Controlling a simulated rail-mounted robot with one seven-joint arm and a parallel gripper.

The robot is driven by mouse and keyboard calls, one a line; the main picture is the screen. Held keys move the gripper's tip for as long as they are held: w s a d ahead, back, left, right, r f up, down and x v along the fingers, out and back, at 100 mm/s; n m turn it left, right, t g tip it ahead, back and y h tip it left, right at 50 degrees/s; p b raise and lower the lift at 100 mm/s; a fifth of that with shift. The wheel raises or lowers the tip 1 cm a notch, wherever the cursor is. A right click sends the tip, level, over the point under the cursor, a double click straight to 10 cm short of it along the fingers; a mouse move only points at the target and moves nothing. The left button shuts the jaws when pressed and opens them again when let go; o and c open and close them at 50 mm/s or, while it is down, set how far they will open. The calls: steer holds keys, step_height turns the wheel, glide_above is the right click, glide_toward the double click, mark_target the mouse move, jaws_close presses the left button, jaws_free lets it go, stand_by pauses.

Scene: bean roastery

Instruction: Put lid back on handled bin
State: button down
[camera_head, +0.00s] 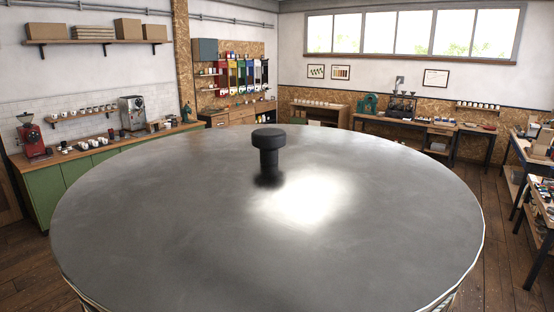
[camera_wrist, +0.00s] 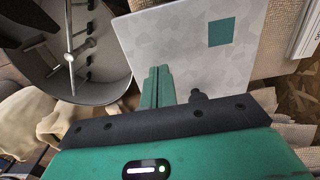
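A large round grey metal lid-like disc (camera_head: 150,215) fills the lower middle of the head view, lying flat. A black knob (camera_head: 268,150) stands upright on it, beyond the bright reflection. Curved edges show just under its rim at the lower left and lower right; whether they belong to a bin cannot be told. My gripper (camera_wrist: 160,72) shows only in the wrist view, with its green fingers close together and nothing visible between them. The fingers point toward a pale board-like surface. Neither the disc nor its knob can be made out with certainty in the wrist view.
The wrist view shows a grey round vessel (camera_wrist: 108,88) with a metal stirring arm, a pale patterned panel (camera_wrist: 195,45) with a teal square, and sacks (camera_wrist: 42,122). A green counter (camera_head: 95,165) stands left; workbenches (camera_head: 405,128) line the back and right. Wooden floor lies between.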

steer(key=shift+f+b, duration=0.5)
steer(key=shift+f, duration=0.35)
steer(key=shift+r, duration=0.15)
stand_by(0.5)
step_height(320, 180, up, 5)
steer(key=p, duration=0.5)
steer(key=shift+r, duration=0.9)
